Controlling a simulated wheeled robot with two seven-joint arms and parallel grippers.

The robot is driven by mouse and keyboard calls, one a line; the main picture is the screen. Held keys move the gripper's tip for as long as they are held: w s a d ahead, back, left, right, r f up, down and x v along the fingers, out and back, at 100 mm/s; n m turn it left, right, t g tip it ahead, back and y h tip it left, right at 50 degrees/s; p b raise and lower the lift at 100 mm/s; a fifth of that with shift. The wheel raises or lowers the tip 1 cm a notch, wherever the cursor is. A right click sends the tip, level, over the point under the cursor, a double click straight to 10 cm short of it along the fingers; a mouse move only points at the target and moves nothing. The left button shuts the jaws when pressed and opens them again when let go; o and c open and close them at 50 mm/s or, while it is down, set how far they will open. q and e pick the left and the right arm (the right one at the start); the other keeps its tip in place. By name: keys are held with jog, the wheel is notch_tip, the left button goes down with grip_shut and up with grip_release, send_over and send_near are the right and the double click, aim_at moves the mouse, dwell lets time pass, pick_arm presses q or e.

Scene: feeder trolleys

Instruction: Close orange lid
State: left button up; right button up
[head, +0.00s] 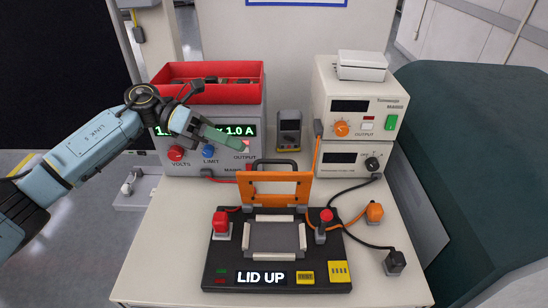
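The orange lid (247,189) stands raised, close to upright, at the back edge of a black test fixture (225,252). A dark handle (274,163) shows at the lid's top edge. The fixture's display (261,278) reads "LID UP". The grey recess (273,238) framed by pale bars lies uncovered in front of the lid. My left gripper (243,141) is above and left of the lid, in front of the grey power supply, apart from the lid. Its fingers are seen edge-on, so I cannot tell their opening. My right gripper is out of view.
A grey power supply (180,166) with a red bin (210,95) on top stands behind at left. White instruments (345,105) stand at back right. A red button (221,221) and a red-topped lever (325,218) flank the recess. Cables and an orange plug (375,210) lie at right.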

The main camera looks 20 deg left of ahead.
pick_arm(q)
jog(key=x, duration=0.2)
jog(key=f+x, duration=0.1)
jog(key=x, duration=0.2)
jog(key=w+x, duration=0.1)
jog(key=x, duration=0.2)
jog(key=shift+w+a+f, duration=0.1)
jog(key=shift+a+f, duration=0.1)
grip_shut()
